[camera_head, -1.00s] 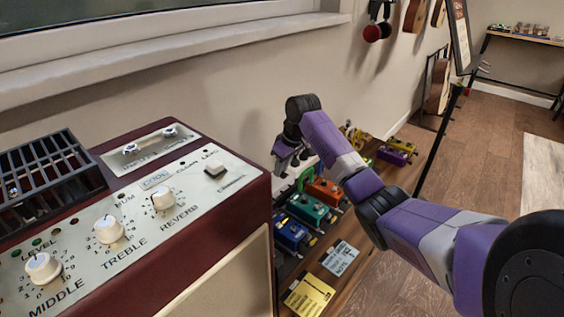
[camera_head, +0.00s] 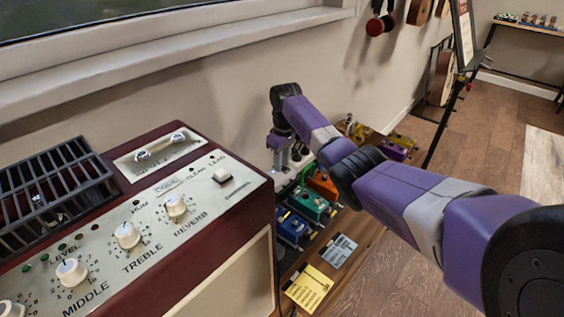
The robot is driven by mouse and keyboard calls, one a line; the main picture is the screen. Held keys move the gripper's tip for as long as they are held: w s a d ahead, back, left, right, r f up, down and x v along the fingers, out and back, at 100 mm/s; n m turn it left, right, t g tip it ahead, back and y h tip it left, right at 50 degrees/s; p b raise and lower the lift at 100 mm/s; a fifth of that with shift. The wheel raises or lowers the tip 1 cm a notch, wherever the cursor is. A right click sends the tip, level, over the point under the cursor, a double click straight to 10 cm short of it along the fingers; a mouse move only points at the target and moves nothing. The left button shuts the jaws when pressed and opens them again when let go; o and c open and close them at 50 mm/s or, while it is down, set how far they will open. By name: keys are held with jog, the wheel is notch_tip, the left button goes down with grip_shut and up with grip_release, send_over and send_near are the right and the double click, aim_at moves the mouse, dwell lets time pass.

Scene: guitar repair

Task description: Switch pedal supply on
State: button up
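My gripper (camera_head: 279,158) points down at the far end of my purple arm, just behind the amplifier's right edge and above the back of the pedal shelf. It is small in view and I cannot tell whether its fingers are open or shut. A pale object, perhaps part of the pedal supply, shows in part beside it; I cannot identify it or see a switch on it. A blue pedal (camera_head: 292,228), a teal pedal (camera_head: 311,204) and an orange pedal (camera_head: 322,184) stand on the shelf (camera_head: 352,262) in front of the gripper.
The maroon amplifier (camera_head: 187,239) with white knobs fills the left. A yellow card (camera_head: 309,288) and a grey card (camera_head: 338,250) lie at the shelf's near end. A purple pedal (camera_head: 394,152) stands farther back. Wall and window sill run behind; open floor lies right.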

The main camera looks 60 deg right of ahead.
aim_at(283, 168)
jog(key=shift+o, duration=1.1)
notch_tip(283, 168, up, 8)
jog(key=p, duration=0.2)
jog(key=shift+s, duration=0.25)
jog(key=shift+a+f, duration=0.1)
jog(key=shift+f, duration=0.1)
